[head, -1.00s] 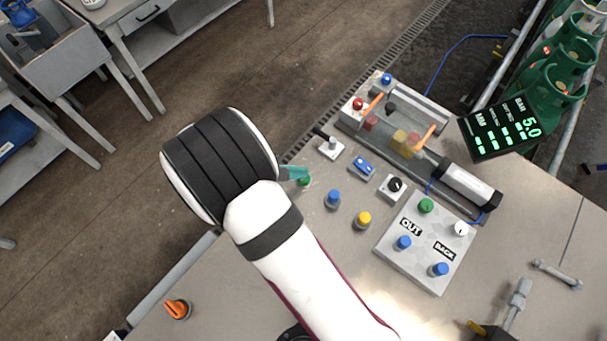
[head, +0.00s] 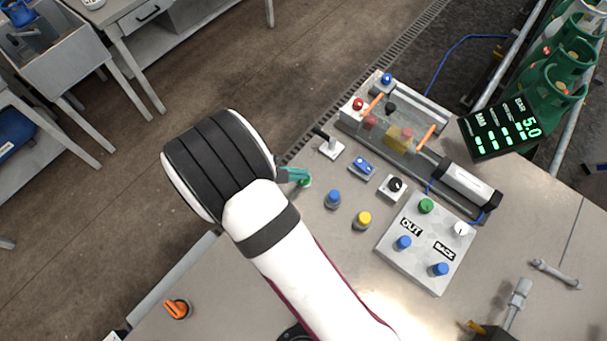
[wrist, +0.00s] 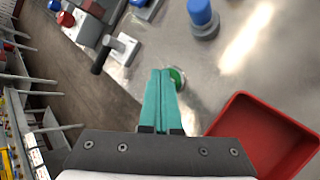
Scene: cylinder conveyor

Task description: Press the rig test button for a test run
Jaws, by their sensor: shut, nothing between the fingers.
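A green button (head: 306,182) sits on the bench top, partly hidden by my gripper's fingertips. In the wrist view the green button (wrist: 178,78) shows just right of and behind the fingertips. My gripper (head: 303,175) is shut, its teal fingers together and empty. In the wrist view the fingers (wrist: 160,72) overlap the button's left edge; I cannot tell whether they touch it. No label for a rig test button is readable, so I cannot tell whether this green one is it.
A blue button (head: 333,198) and a yellow button (head: 362,219) stand nearby. A lever switch (head: 330,147) is just beyond. A control box (head: 418,262) with OUT and BACK labels and a cylinder rig (head: 470,185) lie right. A red tray (wrist: 262,135) shows in the wrist view.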

